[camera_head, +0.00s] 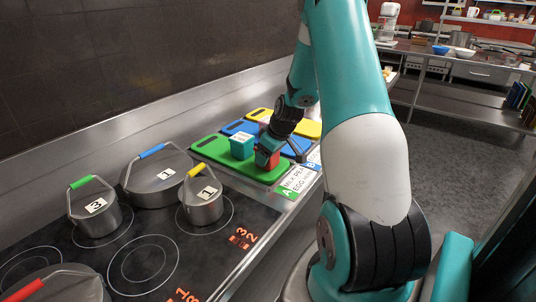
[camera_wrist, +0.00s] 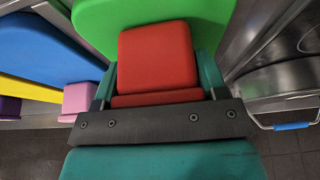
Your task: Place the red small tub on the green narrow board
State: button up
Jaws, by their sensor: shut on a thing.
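The red small tub (camera_head: 267,159) is between the fingers of my gripper (camera_head: 269,152) in the head view, over the right front end of the green narrow board (camera_head: 222,160). In the wrist view the red tub (camera_wrist: 156,55) fills the space between the two teal fingers, and my gripper (camera_wrist: 157,85) is shut on it. The green board (camera_wrist: 95,17) lies behind and beneath the tub there. Whether the tub's base touches the board is hidden.
Blue (camera_head: 236,127) and yellow (camera_head: 308,129) boards lie behind. Lidded pots (camera_head: 157,180) stand on the hob at left. A pink block (camera_wrist: 78,97) shows in the wrist view.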

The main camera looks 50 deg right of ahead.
jog(key=o, duration=1)
jog(key=shift+f, duration=0.1)
jog(key=shift+o, duration=0.2)
jog(key=shift+r, duration=0.25)
jog(key=v, duration=1.2)
jog(key=a+r+n+g+y, duration=0.1)
jog(key=a+r+n, duration=0.1)
jog(key=a, duration=1.1)
jog(key=a+r+n+g+y, duration=0.1)
jog(key=a+r+y, duration=0.15)
jog(key=a, duration=1.15)
jog(key=s+a+r+n+g, duration=0.1)
jog(key=s+a+n+g, duration=0.1)
jog(key=s+a, duration=1.3)
jog(key=shift+s+r+n+g+b, duration=0.3)
jog(key=shift+s+n+b, duration=0.15)
jog(key=shift+n, duration=0.15)
